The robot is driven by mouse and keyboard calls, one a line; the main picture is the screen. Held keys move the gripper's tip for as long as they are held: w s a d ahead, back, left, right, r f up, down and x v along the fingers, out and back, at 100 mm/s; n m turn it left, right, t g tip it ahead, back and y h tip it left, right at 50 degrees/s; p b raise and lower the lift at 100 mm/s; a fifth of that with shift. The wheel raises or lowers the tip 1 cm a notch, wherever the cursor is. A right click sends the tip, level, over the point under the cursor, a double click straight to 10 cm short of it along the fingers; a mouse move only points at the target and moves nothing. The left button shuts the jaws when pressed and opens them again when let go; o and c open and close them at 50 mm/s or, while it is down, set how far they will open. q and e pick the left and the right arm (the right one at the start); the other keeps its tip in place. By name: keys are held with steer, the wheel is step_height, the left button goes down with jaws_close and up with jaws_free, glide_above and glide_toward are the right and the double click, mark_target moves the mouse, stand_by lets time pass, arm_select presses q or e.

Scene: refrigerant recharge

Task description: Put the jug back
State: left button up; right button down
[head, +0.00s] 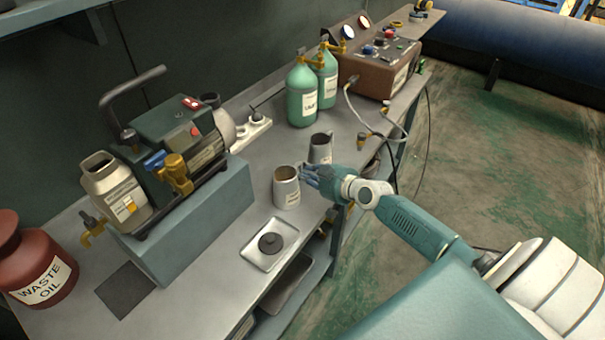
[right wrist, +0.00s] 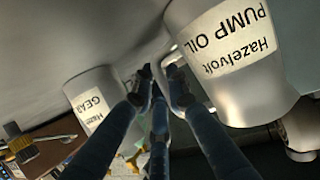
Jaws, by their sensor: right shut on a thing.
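A grey metal jug (head: 287,192) with a pale label is near the front edge of the workbench, upright, its open top showing a brownish inside. In the right wrist view its label reads "Hazelvolt PUMP OIL" (right wrist: 236,60). My right gripper (head: 308,176) reaches it from the right and is shut on its handle; the dark fingers (right wrist: 160,78) meet at the handle in the wrist view. I cannot tell whether its base touches the bench. My left gripper is not in view.
A square metal tray (head: 253,256) with a dark round piece lies in front of the jug. A pump on a blue-grey block (head: 195,215) stands left, with a red waste oil container (head: 38,275). Green bottles (head: 301,95) and a brown gauge box (head: 375,75) stand behind.

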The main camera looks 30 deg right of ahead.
steer(key=c, duration=1.7)
jaws_free()
steer(key=shift+r, duration=0.25)
steer(key=v, duration=1)
steer(key=shift+s+f, duration=0.1)
steer(key=shift+s, duration=0.35)
steer(key=shift+s+d+r, duration=0.1)
steer(key=shift+s+r, duration=0.25)
steer(key=shift+s, duration=0.15)
